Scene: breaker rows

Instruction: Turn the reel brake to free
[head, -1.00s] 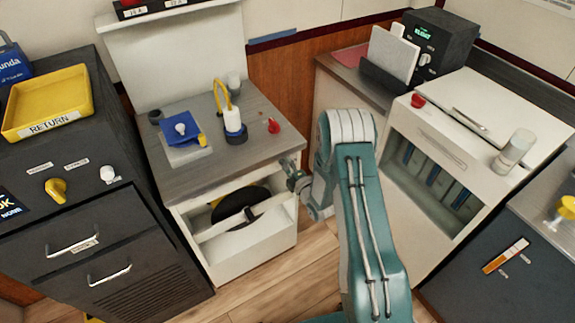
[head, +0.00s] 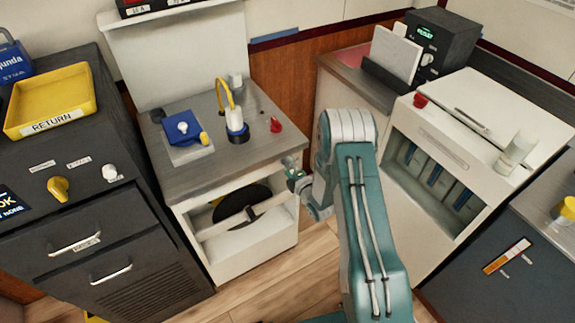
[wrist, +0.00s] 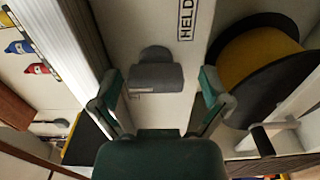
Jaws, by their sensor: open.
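The reel brake appears as a grey lever or knob (wrist: 157,78) on a pale panel in the wrist view, beside a label reading HELD (wrist: 189,18). My gripper (wrist: 160,88) is open, with one green finger on each side of the grey part. I cannot tell whether either finger touches it. The black reel with yellow winding (wrist: 262,62) is to the right. In the head view the reel (head: 238,207) sits in the open bay of the white cabinet. My gripper (head: 300,184) is at that cabinet's right front edge; the brake is hidden there.
The grey countertop (head: 190,185) above the reel carries a blue part (head: 180,127), a yellow-looped post (head: 236,125) and a red knob (head: 276,125). A dark cabinet (head: 100,235) stands left, a white open-fronted unit (head: 440,140) right. Wooden floor (head: 270,270) lies between.

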